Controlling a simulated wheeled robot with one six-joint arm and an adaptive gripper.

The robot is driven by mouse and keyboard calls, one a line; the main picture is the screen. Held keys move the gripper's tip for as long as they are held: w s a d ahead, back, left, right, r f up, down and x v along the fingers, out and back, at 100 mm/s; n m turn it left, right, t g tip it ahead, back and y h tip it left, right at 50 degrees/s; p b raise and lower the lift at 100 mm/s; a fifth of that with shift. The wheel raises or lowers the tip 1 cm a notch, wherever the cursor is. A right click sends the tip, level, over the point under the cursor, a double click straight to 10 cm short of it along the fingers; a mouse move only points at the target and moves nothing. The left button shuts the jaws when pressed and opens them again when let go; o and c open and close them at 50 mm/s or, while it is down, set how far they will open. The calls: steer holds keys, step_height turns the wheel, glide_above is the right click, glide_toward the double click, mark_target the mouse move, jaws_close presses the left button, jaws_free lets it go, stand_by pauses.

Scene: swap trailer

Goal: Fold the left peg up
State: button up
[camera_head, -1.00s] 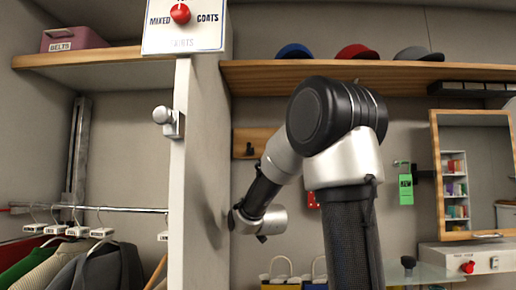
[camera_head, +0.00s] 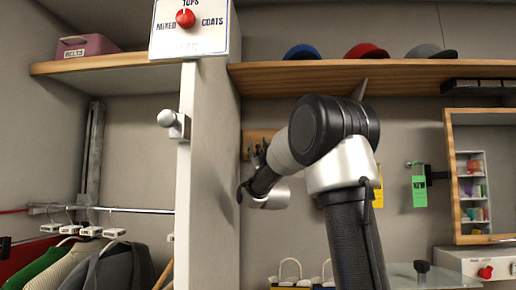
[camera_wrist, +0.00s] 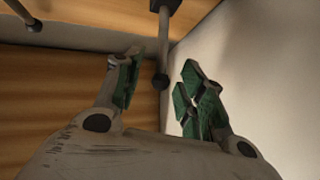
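A slim peg (camera_wrist: 163,45) with a dark base and a round dark knob shows in the wrist view. Its knob end lies between the two fingers of my gripper (camera_wrist: 162,88), which are apart, with green pads; no contact is visible. A second peg (camera_wrist: 25,14) shows at the upper left of that view. I cannot tell for sure which is the left peg. In the head view my gripper (camera_head: 257,158) is by a small wooden board (camera_head: 256,136) on the back wall, just right of the white partition. My arm hides part of the board, and the pegs are unclear there.
The white partition (camera_head: 212,170) stands close to the left of my gripper. A shelf (camera_head: 400,76) with several caps runs above. A mirror (camera_head: 480,180) and a green tag (camera_head: 419,190) are to the right. A clothes rail (camera_head: 130,210) is left of the partition.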

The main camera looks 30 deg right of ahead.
steer(key=shift+w+r, duration=0.2)
steer(key=shift+w, duration=0.05)
jaws_close()
steer(key=shift+r, duration=0.1)
